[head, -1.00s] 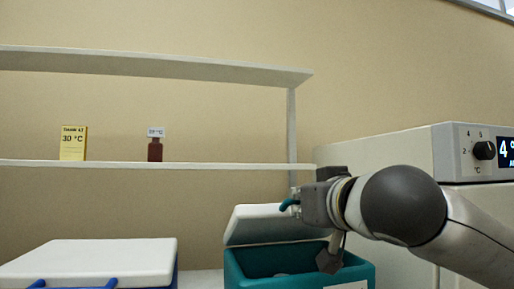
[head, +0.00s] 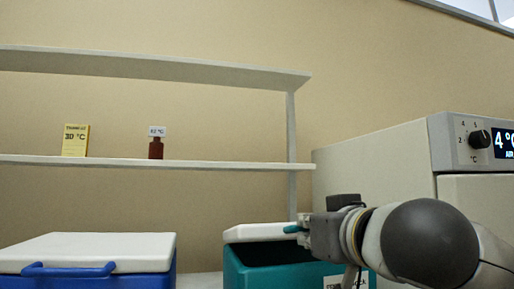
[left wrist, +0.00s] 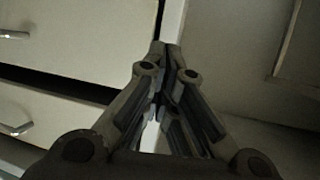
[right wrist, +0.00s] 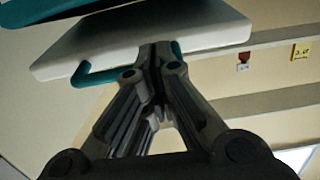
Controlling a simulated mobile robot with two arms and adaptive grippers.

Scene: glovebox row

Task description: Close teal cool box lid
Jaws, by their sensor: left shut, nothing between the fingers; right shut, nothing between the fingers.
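The teal cool box (head: 285,274) stands at the bottom of the head view, right of centre. Its white lid (head: 262,232) is partly lowered, with a dark gap still showing between lid and box. My right gripper (head: 300,230) is shut and empty at the lid's right end, by the teal handle (head: 291,229). In the right wrist view the lid (right wrist: 140,40) lies just beyond the shut fingertips (right wrist: 155,48), which overlap its edge between the ends of the teal handle. My left gripper (left wrist: 163,48) is shut and empty, in front of pale drawers.
A blue cool box (head: 90,280) with a white lid stands at the left. A shelf (head: 220,164) behind holds a brown bottle (head: 155,149) and a yellow card (head: 75,141). A white appliance (head: 375,165) with a dial stands at the right. Drawers (left wrist: 60,45) are near my left gripper.

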